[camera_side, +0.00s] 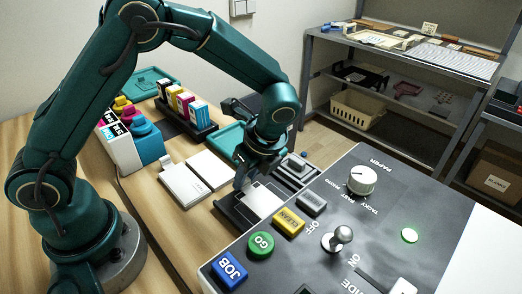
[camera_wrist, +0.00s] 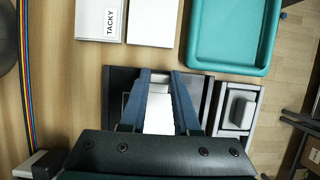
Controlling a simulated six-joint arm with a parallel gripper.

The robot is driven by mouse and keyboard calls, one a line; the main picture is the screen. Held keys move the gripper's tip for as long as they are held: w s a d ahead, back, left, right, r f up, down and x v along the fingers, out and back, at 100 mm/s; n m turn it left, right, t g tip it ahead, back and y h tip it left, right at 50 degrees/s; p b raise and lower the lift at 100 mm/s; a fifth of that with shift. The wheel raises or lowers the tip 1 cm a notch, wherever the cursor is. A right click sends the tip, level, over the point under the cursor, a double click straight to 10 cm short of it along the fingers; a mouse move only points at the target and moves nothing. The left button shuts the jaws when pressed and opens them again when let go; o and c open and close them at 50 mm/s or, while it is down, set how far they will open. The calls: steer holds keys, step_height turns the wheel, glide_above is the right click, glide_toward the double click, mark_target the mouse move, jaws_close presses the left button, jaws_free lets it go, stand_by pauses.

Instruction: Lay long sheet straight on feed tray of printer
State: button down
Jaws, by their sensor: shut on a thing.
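The long sheet is white; in the side view (camera_side: 262,199) it lies in or just over the dark feed tray (camera_side: 230,211) of the printer. My gripper (camera_side: 242,184) is low over the tray, shut on the sheet near its far-left end. In the wrist view my gripper (camera_wrist: 160,76) has its two blue fingers on either side of the white sheet (camera_wrist: 158,115), inside the dark frame of the feed tray (camera_wrist: 117,82). The sheet looks roughly in line with the tray. The gripper body hides its near end, and I cannot tell whether it touches the tray.
Two white stacks, one labelled TACKY (camera_wrist: 98,20), lie beside the tray. A teal tray (camera_wrist: 232,62) is close by. The printer panel (camera_side: 385,215) with its knob, lever and buttons stands at right. Ink cartridges (camera_side: 190,108) stand behind.

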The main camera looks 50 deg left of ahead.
mark_target(262, 199)
steer(key=shift+f, duration=0.1)
steer(key=c, duration=0.6)
jaws_free()
steer(key=shift+c, duration=0.2)
steer(key=v, duration=1.2)
steer(key=s+a+r+n+t+h, duration=0.1)
steer(key=s+a+n+t+h, duration=0.1)
steer(key=s+n, duration=0.4)
steer(key=s+a+r+n+t+h, duration=0.2)
steer(key=s+n, duration=0.4)
steer(key=n, duration=0.5)
steer(key=shift+s+a+n+t, duration=0.4)
steer(key=shift+a+t, duration=0.3)
steer(key=shift+t, duration=0.1)
